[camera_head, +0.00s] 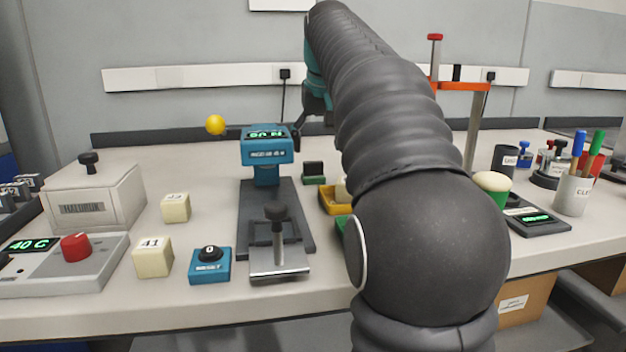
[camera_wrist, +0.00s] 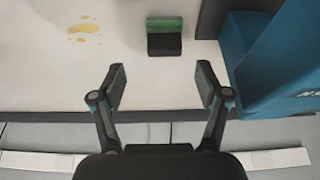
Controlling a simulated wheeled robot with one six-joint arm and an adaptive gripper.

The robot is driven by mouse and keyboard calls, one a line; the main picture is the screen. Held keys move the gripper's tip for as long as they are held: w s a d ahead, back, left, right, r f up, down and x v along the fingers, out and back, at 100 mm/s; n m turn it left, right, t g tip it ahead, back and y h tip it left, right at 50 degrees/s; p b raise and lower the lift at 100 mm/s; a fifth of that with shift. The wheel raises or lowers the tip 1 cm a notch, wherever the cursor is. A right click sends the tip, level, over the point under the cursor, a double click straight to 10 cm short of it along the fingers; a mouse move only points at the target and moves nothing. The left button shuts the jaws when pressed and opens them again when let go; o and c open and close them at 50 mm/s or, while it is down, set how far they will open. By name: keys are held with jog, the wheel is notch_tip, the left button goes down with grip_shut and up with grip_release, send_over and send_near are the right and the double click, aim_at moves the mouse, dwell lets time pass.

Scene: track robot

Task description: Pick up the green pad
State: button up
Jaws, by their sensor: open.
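A small block with a green part and a black part, which looks like the green pad (camera_head: 314,180), lies on the bench just right of the blue force gauge. In the wrist view the pad (camera_wrist: 165,24) is near the top, centred between my fingers and beyond their tips. My gripper (camera_wrist: 162,78) is open and empty, apart from the pad. In the head view my gripper (camera_head: 301,128) shows only partly, above and behind the pad, beside the gauge; my arm hides the rest.
The blue gauge (camera_head: 267,147) stands close to the pad; its blue body (camera_wrist: 275,65) fills the wrist view's right side. A yellow tray (camera_head: 329,201) lies in front of the pad. Yellow spots (camera_wrist: 83,29) mark the bench. A red-topped clamp stand (camera_head: 474,125) rises at right.

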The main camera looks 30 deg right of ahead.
aim_at(314, 162)
jog(key=shift+a+b+x, duration=0.15)
jog(key=shift+b+x, duration=0.25)
jog(key=shift+x, duration=1.05)
jog(key=shift+a+b+x, duration=0.15)
jog(key=shift+b+x, duration=0.25)
jog(key=shift+x, duration=1)
jog(key=shift+w, duration=0.1)
jog(key=c, duration=1.2)
